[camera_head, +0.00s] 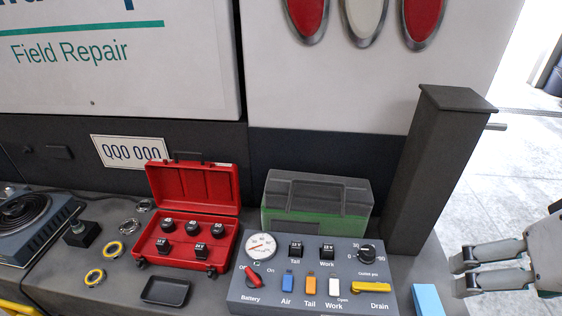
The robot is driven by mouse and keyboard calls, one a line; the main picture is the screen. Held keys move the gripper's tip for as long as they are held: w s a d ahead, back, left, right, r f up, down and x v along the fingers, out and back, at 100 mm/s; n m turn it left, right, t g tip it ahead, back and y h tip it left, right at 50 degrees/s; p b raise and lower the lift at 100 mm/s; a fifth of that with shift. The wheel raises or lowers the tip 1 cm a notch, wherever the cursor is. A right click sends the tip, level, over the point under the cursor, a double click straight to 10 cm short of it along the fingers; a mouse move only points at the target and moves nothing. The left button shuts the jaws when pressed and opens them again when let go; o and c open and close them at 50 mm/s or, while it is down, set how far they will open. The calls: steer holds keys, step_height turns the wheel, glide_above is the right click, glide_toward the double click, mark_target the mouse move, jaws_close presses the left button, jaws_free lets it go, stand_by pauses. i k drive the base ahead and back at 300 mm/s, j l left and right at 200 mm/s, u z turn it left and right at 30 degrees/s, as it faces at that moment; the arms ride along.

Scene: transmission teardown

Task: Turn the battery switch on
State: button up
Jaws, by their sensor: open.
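The battery switch (254,277) is a red rotary handle at the front left of the grey control panel (235,296). "Off" is printed to its left, "On" to its right, and "Battery" below it. The handle is slanted, with its upper end toward the "Off" side. My gripper (457,273) is at the right edge of the view. Its two fingers point left, open and empty, well to the right of the panel and apart from the switch. Nothing hides the switch.
The panel also has a gauge (260,246), a black dial (366,251), coloured switches and a yellow drain lever (371,288). A dark post (425,170) stands behind, between panel and gripper. A blue block (427,299) lies right of the panel; an open red case (190,215) stands left.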

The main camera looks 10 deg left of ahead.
mark_target(253, 280)
steer(key=u, duration=0.65)
steer(key=j+u, duration=0.1)
steer(key=u, duration=0.2)
steer(key=l+u, duration=0.15)
steer(key=l, duration=0.15)
steer(key=k+l+u, duration=0.15)
steer(key=l, duration=0.15)
steer(key=k+l+u, duration=0.2)
steer(key=l, duration=0.15)
steer(key=i, duration=0.1)
